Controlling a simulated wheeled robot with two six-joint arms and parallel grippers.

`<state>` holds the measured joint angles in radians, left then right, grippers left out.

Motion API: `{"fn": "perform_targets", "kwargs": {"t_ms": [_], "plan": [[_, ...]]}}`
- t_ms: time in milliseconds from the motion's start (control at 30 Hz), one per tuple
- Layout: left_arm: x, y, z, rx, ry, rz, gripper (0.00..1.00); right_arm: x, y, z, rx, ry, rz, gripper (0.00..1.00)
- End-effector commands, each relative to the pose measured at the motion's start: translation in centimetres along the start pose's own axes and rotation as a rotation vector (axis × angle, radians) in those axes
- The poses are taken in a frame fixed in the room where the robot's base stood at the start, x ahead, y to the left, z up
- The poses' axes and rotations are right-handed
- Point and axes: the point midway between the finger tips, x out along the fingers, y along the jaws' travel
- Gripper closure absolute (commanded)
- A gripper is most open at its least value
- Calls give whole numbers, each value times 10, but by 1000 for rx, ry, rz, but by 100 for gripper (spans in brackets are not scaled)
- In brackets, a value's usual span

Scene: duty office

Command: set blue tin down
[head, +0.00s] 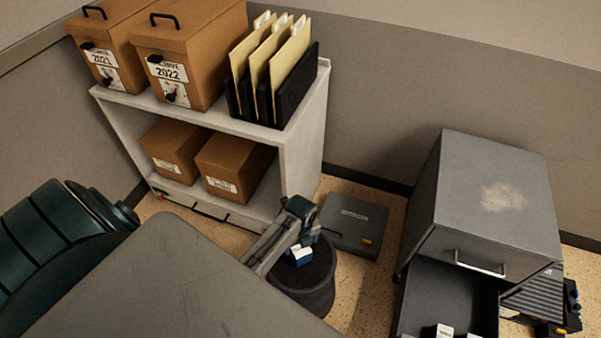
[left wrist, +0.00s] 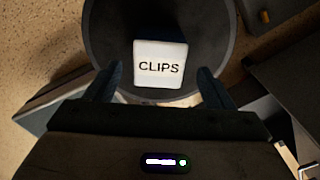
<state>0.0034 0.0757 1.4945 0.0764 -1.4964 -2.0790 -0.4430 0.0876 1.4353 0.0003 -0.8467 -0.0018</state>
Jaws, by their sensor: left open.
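The blue tin (head: 301,257) is a small box with blue sides and a white top. In the left wrist view its top reads CLIPS (left wrist: 160,68). My left gripper (head: 304,238) is just above the tin. In the left wrist view its two fingers stand apart, one on each side of the tin's near end, with gaps showing. My right gripper is not in view.
A grey flat surface (head: 175,285) fills the lower foreground. A shelf unit (head: 306,150) with boxes and folders stands behind. A flat grey case (head: 345,225) lies on the floor. At right, a grey cabinet (head: 485,195) has its drawer (head: 430,290) open, with white-topped items inside.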

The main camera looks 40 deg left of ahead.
Motion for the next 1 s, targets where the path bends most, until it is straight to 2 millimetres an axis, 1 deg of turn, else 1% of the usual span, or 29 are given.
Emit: {"fn": "perform_targets", "kwargs": {"t_ms": [33,100,200,333,500,1000], "plan": [[-13,0,0,0,-1,-2,24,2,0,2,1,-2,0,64],[-27,0,0,0,-1,-1,24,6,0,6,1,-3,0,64],[-43,0,0,-1,-1,-1,24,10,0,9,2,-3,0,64],[-57,0,0,-1,0,1,24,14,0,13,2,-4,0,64],[-63,0,0,-1,0,1,24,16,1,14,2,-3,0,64],[-62,0,0,-1,0,1,24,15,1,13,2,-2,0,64]]}}
